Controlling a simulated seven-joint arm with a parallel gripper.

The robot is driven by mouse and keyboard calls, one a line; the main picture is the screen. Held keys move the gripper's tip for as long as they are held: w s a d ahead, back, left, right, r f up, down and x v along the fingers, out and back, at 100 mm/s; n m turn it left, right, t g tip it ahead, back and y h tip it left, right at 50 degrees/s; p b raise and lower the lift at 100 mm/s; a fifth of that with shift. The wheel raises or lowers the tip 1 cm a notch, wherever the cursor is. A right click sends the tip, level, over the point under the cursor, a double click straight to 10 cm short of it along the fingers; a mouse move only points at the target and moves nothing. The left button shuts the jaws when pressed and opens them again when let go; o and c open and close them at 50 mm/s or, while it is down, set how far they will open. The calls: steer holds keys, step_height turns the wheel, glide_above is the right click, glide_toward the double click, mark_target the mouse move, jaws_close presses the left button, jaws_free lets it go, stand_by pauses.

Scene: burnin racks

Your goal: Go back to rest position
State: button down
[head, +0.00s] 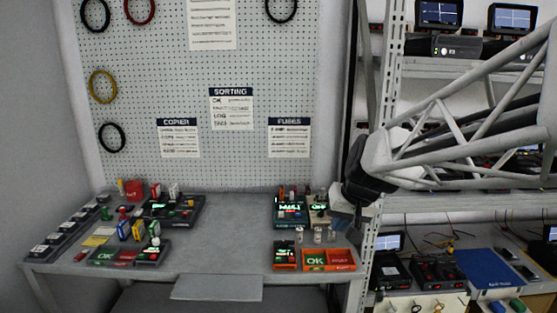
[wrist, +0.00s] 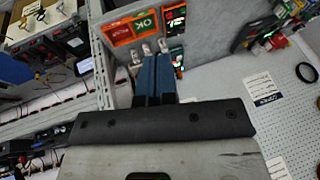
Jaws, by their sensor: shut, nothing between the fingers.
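The grey workbench (head: 225,262) has a clear middle, with devices on both sides. A pegboard (head: 190,80) with cable loops and signs stands behind it. The metal rack's perforated upright (head: 386,110) is close beside my arm. Rack shelves (head: 440,205) hold instruments, wires and a blue mat (head: 492,268).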

steer(key=s+d+f+h, duration=0.1)
steer(key=s+d+f, duration=0.1)
steer(key=s, duration=1)
steer(key=s+d+f+g+h, duration=0.1)
steer(key=s+d+f+h, duration=0.1)
steer(key=s, duration=1)
steer(key=shift+d+f, duration=0.2)
steer(key=shift+d, duration=0.2)
